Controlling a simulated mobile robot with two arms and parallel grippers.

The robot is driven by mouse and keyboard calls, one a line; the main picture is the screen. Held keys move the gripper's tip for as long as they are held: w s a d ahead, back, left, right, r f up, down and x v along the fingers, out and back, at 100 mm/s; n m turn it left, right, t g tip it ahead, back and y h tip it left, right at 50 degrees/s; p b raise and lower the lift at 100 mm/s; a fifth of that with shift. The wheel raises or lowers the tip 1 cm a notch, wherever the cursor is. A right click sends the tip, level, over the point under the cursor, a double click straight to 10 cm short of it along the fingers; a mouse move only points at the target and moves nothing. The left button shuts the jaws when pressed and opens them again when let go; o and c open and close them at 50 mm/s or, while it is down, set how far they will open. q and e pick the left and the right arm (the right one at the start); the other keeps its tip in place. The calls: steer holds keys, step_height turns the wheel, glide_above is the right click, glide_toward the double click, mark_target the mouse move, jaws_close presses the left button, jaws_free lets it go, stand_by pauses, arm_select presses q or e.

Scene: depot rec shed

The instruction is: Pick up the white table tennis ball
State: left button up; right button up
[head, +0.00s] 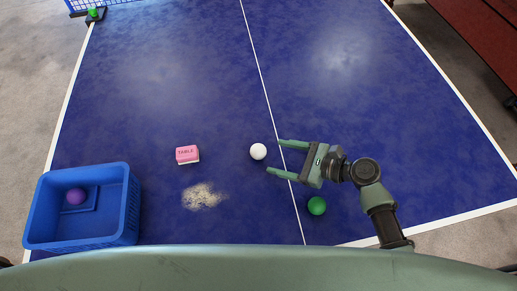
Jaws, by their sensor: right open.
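The white table tennis ball (258,151) lies on the blue table (330,110), just left of the white centre line. My right gripper (273,156) comes in from the right with its two green fingers open and pointing left. The fingertips are close to the ball's right side, one a little above and one a little below it in the picture. Nothing is between the fingers that I can see. I cannot tell how high the gripper is above the table. My left gripper is not in view.
A green ball (317,205) lies below my right gripper. A pink box (187,154) marked "TABLE" and a pale powdery patch (202,196) are to the left. A blue basket (128,215) with a purple ball (76,196) stands at the lower left. The far table is clear.

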mark_target(265, 153)
steer(key=x, duration=0.3)
steer(key=shift+w+a, duration=0.15)
steer(key=shift+w, duration=0.1)
steer(key=x, duration=0.3)
steer(key=shift+f+p, duration=0.15)
steer(key=shift+p, duration=0.2)
steer(key=c, duration=1.4)
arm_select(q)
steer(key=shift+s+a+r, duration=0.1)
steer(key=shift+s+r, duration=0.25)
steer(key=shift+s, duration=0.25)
